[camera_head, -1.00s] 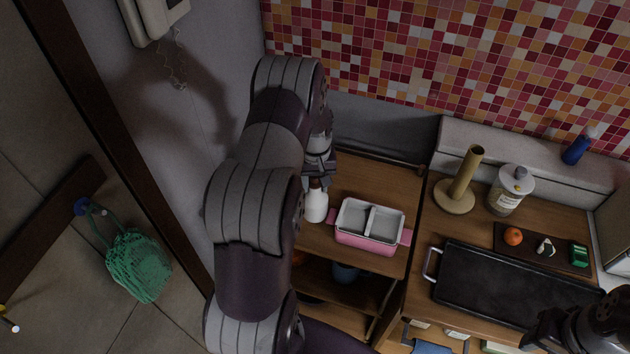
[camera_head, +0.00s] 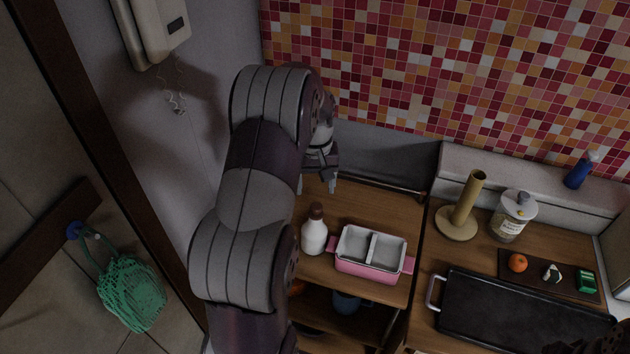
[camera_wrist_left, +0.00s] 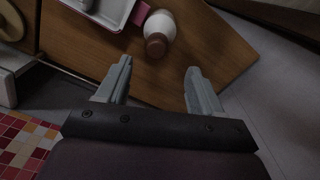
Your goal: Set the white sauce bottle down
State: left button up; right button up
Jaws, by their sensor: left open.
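The white sauce bottle (camera_head: 314,236) with a brown cap stands upright on the wooden shelf top (camera_head: 375,205), just left of a pink two-part container. It also shows in the left wrist view (camera_wrist_left: 161,28), beyond my fingertips and apart from them. My left gripper (camera_head: 318,183) is open and empty, behind and above the bottle. Its two spread fingers show in the left wrist view (camera_wrist_left: 157,82). My right arm shows only as a dark piece at the bottom right corner; its fingers cannot be made out.
The pink container (camera_head: 369,253) stands close to the bottle's right. The shelf top behind the container is clear.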

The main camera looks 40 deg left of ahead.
pick_arm(q)
jog(key=s+d+m, duration=0.4)
jog(key=s+d, duration=0.3)
jog(key=d, duration=0.2)
jog(key=s+d+r+m+t, duration=0.1)
jog(key=s+d+m, duration=0.3)
jog(key=s+d, duration=0.3)
jog(key=shift+d+r, duration=0.2)
jog(key=shift+d, duration=1)
jog(key=shift+d, duration=0.1)
jog(key=shift+s, duration=0.1)
